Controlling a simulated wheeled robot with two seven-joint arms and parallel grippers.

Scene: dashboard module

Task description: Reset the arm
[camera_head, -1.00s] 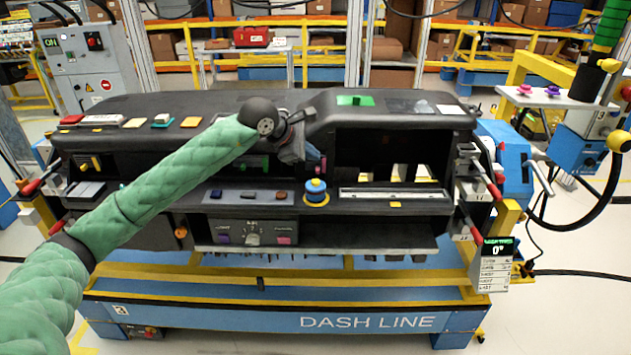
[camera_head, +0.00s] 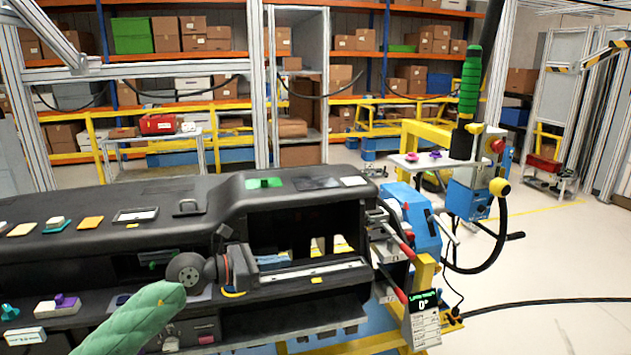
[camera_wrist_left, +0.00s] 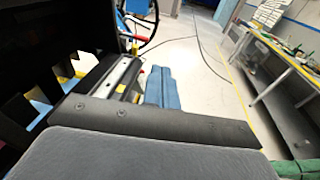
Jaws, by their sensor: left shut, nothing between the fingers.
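My left arm (camera_head: 140,318), in a green padded sleeve, comes in from the lower left of the head view. Its gripper (camera_head: 272,262) is at the front of the black dashboard module (camera_head: 130,205), before its open bay. Its blue fingers are shut and empty, pointing right along a grey metal rail (camera_head: 315,272). In the left wrist view the blue fingers (camera_wrist_left: 162,88) lie together with pale floor beyond and the rail (camera_wrist_left: 122,80) at their left. I cannot tell whether they touch the rail. My right gripper is not in view.
Red-handled clamps (camera_head: 392,285) and a blue unit (camera_head: 415,225) stand at the dashboard's right end, above a display (camera_head: 424,303) reading 0°. A green-gripped post (camera_head: 470,80) rises behind. A black cable (camera_head: 550,303) crosses open floor at right. Shelves with boxes line the back.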

